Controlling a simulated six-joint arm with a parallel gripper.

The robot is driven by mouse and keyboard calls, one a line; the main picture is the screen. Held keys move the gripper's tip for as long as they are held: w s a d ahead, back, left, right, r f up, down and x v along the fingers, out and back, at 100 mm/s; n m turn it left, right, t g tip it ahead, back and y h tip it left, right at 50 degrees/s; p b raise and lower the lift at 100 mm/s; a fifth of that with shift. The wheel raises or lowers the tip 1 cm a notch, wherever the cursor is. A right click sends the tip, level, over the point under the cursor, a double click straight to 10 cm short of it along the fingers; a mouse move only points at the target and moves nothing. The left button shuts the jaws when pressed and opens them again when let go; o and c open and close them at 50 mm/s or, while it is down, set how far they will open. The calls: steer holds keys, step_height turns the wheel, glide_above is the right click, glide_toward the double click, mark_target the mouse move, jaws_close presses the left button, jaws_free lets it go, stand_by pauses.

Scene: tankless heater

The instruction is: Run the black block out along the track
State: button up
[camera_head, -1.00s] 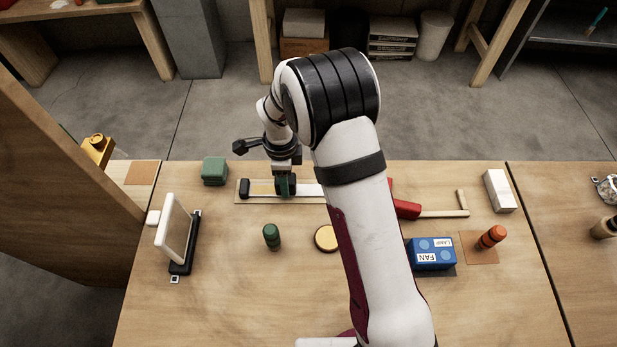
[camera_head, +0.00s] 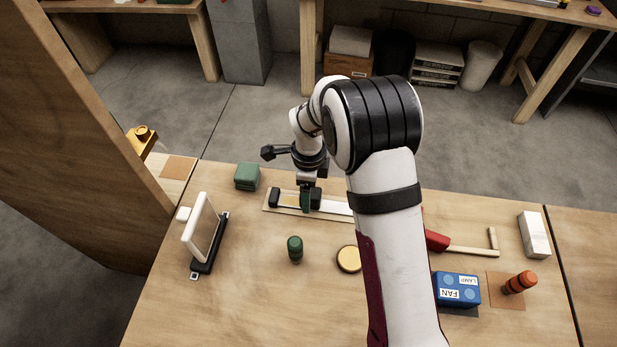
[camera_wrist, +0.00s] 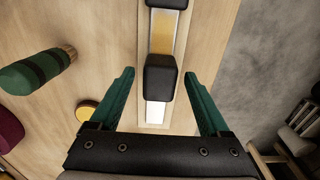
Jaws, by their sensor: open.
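The black block (camera_head: 314,199) sits on the metal strip of the track (camera_head: 287,213), toward the track's left end. A black end piece (camera_head: 274,198) stands at that end. In the wrist view the block (camera_wrist: 160,77) lies between the two green fingers of my gripper (camera_wrist: 158,82), with a visible gap on each side. My gripper (camera_head: 306,192) is open and low over the track in the head view, its fingers partly in front of the block. A gold stretch of strip shows between block and end piece, silver on the other side. My arm hides the track's right part.
A green box (camera_head: 247,177) stands just left of the track. A green cylinder (camera_head: 295,248) and a yellow disc (camera_head: 348,259) lie in front of it. A white framed panel (camera_head: 202,228) stands at left. A red-ended wooden piece (camera_head: 470,250) and blue box (camera_head: 457,289) are right.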

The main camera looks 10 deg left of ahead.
step_height(320, 180, up, 15)
stand_by(0.4)
steer(key=s+d+r+n+y, duration=0.1)
steer(key=s+d+r+n, duration=0.25)
steer(key=s+d, duration=0.4)
steer(key=s+d+r+n, duration=0.3)
steer(key=s+d+n, duration=0.1)
steer(key=s, duration=0.6)
steer(key=s+d+f+n, duration=0.2)
steer(key=s+n, duration=0.3)
steer(key=s, duration=0.4)
steer(key=shift+s+f+y, duration=0.35)
steer(key=shift+f+y, duration=0.05)
steer(key=shift+f, duration=0.2)
